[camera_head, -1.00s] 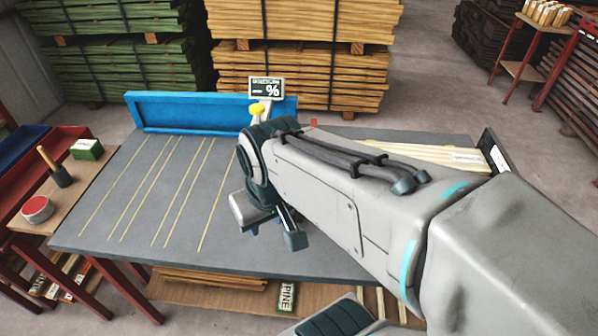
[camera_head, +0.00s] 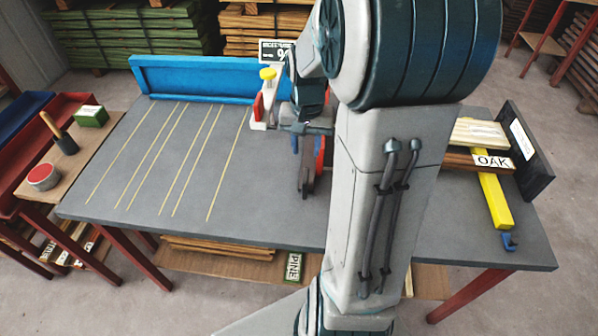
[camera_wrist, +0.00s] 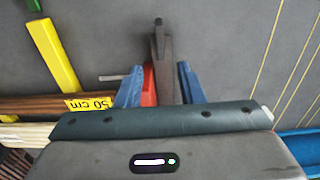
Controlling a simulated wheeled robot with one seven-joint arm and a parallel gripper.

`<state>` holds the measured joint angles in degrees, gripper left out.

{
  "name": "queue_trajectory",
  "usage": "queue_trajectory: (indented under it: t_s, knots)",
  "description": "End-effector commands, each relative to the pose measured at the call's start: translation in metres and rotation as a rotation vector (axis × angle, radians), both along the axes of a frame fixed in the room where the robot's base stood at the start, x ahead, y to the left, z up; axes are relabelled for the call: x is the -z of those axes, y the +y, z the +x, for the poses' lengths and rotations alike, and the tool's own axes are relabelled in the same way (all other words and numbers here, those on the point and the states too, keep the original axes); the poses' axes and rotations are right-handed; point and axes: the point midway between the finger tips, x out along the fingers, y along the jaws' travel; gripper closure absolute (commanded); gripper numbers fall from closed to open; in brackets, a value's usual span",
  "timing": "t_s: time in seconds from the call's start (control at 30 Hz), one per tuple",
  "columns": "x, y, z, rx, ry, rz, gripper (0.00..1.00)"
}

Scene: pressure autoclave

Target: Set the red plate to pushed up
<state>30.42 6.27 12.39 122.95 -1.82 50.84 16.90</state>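A red plate-like piece (camera_wrist: 149,85) shows between my gripper's blue fingers in the wrist view, beside a dark grey upright part (camera_wrist: 161,60). In the head view a red piece (camera_head: 319,155) shows among the fingertips, above the grey table. My gripper (camera_wrist: 160,88) points at these parts, with one finger on each side. The left finger is close to the red piece; a small gap shows by the right finger. I cannot tell whether they touch. A second red piece (camera_head: 257,107) sits on a pale bracket with a yellow knob (camera_head: 267,73). My arm hides much of the middle.
The grey table (camera_head: 150,190) has a blue fence (camera_head: 195,78) at its back and clear, lined room at left. At right are a yellow bar (camera_head: 495,200), boards with an OAK label (camera_head: 492,161) and a dark end block (camera_head: 525,150). A side bench (camera_head: 70,185) stands left.

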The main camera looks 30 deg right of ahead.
Motion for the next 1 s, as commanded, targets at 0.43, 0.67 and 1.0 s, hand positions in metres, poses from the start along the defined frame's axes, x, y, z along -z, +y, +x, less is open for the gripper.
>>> queue_trajectory:
  t_s: [0.43, 0.67, 1.0]
  knots:
    - [0.074, 0.000, 0.000, 0.003, 0.006, 0.003, 0.65]
    - [0.115, 0.000, 0.000, 0.004, 0.004, 0.003, 0.65]
    - [0.138, -0.001, 0.000, 0.005, 0.000, 0.000, 0.65]
